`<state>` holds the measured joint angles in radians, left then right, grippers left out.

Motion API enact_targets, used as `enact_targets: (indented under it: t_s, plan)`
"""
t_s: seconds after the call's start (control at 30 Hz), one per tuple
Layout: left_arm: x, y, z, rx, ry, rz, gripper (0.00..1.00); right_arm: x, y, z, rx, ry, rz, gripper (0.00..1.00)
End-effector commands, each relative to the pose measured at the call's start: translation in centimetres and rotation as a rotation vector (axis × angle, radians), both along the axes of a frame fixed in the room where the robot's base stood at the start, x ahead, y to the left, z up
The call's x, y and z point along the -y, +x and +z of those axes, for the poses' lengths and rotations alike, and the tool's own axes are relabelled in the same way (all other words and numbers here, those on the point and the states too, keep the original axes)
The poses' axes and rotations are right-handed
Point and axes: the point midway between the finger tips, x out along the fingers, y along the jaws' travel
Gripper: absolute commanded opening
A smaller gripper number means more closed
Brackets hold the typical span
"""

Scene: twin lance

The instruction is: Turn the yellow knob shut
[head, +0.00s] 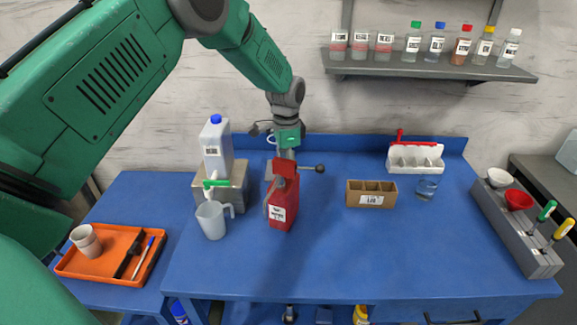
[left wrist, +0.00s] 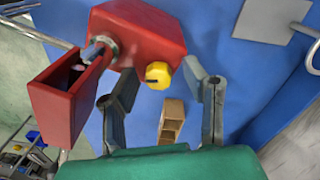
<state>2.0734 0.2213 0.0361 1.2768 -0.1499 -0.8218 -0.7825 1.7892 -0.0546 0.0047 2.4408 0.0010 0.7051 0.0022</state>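The yellow knob (left wrist: 158,75) is a round cap with a dark notch, on the side of a red container (left wrist: 140,30) in the left wrist view. The red container, with a white label, stands on the blue table in the head view (head: 283,205); the knob is hidden there. My left gripper (left wrist: 160,68) is open. Its two grey fingers lie on either side of the knob in the picture, with gaps on both sides; I cannot tell the depth. In the head view my left gripper (head: 286,155) is above and behind the container. My right gripper is not in view.
A white jug (head: 212,220) and a bottle with a blue cap (head: 216,145) stand left of the container. A brown divided box (head: 371,194) is to the right, and it shows in the left wrist view (left wrist: 172,120). The table's front middle is clear.

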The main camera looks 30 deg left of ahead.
Motion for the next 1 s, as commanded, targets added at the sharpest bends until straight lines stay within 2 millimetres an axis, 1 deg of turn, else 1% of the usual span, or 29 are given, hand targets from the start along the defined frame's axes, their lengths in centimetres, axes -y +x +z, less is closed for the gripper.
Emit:
enact_targets:
  t_s: [0.27, 0.37, 0.47, 0.8, 0.9, 1.0]
  plan:
    - [0.1, 0.0, 0.0, -0.002, 0.001, 0.0, 0.43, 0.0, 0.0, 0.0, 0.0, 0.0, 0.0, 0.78]
    - [0.1, 0.1, 0.4, 0.0, 0.001, 0.0, 0.43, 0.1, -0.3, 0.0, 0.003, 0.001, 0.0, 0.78]
    - [0.0, 0.1, 1.6, 0.001, 0.0, 0.0, 0.43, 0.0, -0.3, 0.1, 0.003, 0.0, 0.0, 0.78]
    - [-0.5, 0.4, 8.6, 0.003, -0.001, 0.0, 0.43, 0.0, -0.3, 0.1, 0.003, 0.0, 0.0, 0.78]
    - [-0.6, 0.5, 10.1, 0.002, -0.001, 0.0, 0.43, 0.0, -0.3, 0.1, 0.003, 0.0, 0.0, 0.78]
    - [-0.6, 0.5, 11.1, -0.001, -0.002, 0.0, 0.43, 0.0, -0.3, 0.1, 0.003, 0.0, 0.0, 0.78]
